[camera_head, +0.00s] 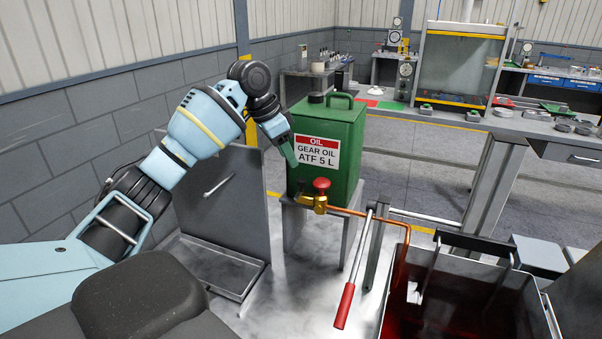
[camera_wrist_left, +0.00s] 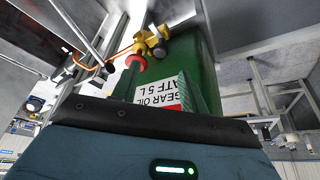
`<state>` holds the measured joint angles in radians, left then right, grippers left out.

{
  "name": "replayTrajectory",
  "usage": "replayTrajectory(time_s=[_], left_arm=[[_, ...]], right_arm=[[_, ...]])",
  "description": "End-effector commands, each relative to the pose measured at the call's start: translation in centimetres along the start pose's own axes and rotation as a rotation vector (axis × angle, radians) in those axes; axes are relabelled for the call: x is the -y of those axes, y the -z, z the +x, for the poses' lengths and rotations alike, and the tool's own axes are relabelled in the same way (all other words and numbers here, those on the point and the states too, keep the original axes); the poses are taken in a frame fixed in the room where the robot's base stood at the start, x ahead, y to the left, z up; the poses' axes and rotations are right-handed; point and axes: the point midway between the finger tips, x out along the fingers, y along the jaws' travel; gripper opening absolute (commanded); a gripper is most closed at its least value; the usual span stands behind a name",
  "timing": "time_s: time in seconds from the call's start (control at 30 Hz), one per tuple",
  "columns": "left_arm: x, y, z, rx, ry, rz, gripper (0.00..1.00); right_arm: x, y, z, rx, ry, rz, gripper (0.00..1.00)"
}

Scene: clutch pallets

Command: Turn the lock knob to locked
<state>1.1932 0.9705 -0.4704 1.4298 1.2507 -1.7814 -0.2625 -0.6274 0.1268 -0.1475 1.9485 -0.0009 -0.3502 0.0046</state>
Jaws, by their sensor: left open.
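No part is marked as a lock knob, and I cannot tell which is meant. A red knob (camera_head: 321,184) sits on a brass valve (camera_head: 314,202) at the lower front of a green gear oil can (camera_head: 345,125). In the left wrist view the red knob (camera_wrist_left: 136,62) shows near one fingertip, with the brass valve (camera_wrist_left: 150,42) beyond. My left gripper (camera_head: 289,152) is beside the can's label, above and left of the knob. Its green fingers (camera_wrist_left: 158,80) are apart, with nothing held. My right gripper is not in view.
A grey upright panel with a bar handle (camera_head: 218,185) stands left of the can. A copper pipe (camera_head: 366,213) runs right from the valve to an open bin (camera_head: 555,322) with dark red inside. A red-handled lever (camera_head: 344,305) stands in front. Workbenches stand behind.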

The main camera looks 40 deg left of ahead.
Motion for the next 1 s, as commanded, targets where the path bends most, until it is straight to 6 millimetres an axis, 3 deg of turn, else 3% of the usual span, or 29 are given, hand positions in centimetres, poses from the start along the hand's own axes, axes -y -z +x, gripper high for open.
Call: replayTrajectory(time_s=[0.13,0.5,0.93,1.0], left_arm=[[-0.1,0.0,1.6,0.004,-0.003,0.0,0.44],[-0.1,0.0,6.6,0.001,-0.002,0.0,0.44],[0.0,0.0,7.7,0.001,0.0,0.0,0.44],[-0.1,0.0,7.7,0.001,0.0,0.0,0.36]], right_arm=[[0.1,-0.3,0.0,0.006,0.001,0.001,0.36],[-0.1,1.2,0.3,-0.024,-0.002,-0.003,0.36],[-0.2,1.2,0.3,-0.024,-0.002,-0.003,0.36],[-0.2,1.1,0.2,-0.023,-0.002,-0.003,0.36]])
